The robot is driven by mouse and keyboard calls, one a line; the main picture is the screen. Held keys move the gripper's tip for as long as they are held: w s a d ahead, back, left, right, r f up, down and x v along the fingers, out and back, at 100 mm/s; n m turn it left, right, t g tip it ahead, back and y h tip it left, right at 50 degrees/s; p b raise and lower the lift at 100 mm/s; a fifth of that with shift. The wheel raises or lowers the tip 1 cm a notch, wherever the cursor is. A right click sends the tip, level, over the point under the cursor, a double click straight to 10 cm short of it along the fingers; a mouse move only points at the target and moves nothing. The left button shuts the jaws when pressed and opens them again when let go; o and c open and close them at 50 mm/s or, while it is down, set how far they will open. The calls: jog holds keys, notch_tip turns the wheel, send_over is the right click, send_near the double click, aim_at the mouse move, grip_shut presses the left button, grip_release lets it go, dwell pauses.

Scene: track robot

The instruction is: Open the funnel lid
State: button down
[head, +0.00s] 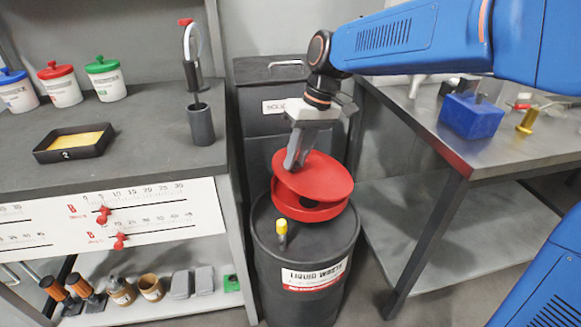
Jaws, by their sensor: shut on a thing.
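The red funnel (312,214) sits on top of the dark liquid waste drum (262,237) in the middle of the head view. The gripped part of the lid is mostly hidden by the fingers.
A yellow-capped fitting (282,228) stands on the drum top beside the funnel. A dark bin (262,72) stands behind. A left bench (150,140) holds several jars and a tray. A right metal table (500,150) carries a blue block (470,116).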

aim_at(312, 174)
jog(key=w+d+r+g+y, duration=0.1)
jog(key=w+d+r+y, duration=0.1)
jog(key=d+r+y, duration=0.2)
jog(key=w+d+r+g+y, duration=0.1)
jog(key=d+r+y, duration=0.3)
jog(key=d, duration=0.5)
jog(key=shift+w+d+r+g+y, duration=0.3)
jog(key=shift+w+y, duration=0.15)
jog(key=shift+y, duration=0.35)
jog(key=c, duration=1.6)
grip_release()
notch_tip(312, 174, up, 10)
jog(key=shift+r, duration=0.1)
